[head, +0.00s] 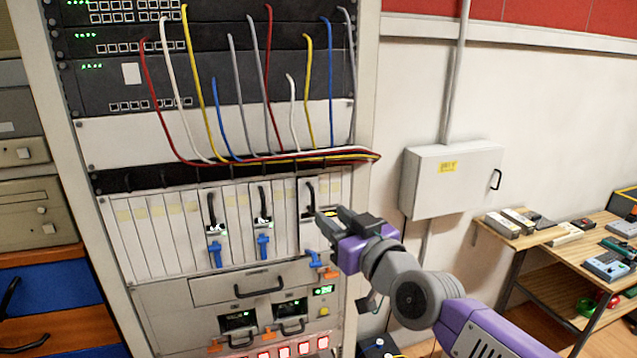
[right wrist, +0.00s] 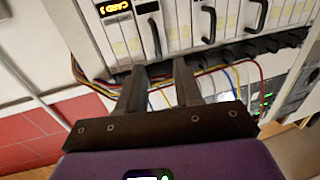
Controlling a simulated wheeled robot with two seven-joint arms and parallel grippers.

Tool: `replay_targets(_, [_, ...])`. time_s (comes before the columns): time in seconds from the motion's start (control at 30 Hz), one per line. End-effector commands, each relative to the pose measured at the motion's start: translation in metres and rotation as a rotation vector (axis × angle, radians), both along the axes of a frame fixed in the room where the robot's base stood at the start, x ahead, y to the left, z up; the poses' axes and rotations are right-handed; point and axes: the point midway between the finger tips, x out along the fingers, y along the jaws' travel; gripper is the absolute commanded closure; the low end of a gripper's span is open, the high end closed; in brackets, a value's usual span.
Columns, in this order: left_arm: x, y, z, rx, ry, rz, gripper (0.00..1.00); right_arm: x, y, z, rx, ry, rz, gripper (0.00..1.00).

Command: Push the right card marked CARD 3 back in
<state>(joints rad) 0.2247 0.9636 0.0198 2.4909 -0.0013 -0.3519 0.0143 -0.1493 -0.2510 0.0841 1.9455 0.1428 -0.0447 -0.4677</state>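The right card, marked CARD 3 (right wrist: 120,34), stands at the right end of the card row. In the head view its pale face (head: 313,236) and black handle (head: 309,193) show, and it seems to stand out from its neighbours. Its yellow-on-black label is partly behind my gripper there, but reads CARD 3 in the right wrist view. My right gripper (head: 328,215) is just in front of the card's right side. In the right wrist view its two fingers (right wrist: 160,67) are apart with nothing between them. Whether they touch the card I cannot tell. My left gripper is not in view.
Two other handled cards (head: 214,211) (head: 263,206) with blue latches stand left in the row. Coloured cables (head: 270,155) cross above the cards. A drawer (head: 236,289) is below. A grey wall box (head: 450,180) and a bench (head: 545,238) with devices stand right.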

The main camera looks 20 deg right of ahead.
Motion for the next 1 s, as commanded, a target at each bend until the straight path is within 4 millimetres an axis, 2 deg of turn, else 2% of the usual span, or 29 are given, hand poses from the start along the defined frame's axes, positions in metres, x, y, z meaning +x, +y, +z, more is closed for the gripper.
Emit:
replay_targets(0.17, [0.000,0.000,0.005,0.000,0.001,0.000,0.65,0.015,0.001,-0.002,-0.001,0.003,-0.007,0.65])
replay_targets(0.53, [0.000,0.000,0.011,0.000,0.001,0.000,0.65,0.064,0.013,-0.002,0.000,0.002,-0.006,0.65])
replay_targets(0.7, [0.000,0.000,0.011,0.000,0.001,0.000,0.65,0.072,0.015,-0.002,-0.001,0.001,-0.006,0.65])
replay_targets(0.97, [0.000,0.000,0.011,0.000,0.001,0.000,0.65,0.073,0.015,-0.001,0.000,0.000,-0.006,0.65])
replay_targets(1.0, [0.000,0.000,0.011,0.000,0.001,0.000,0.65,0.073,0.015,-0.001,0.000,0.000,-0.006,0.72])
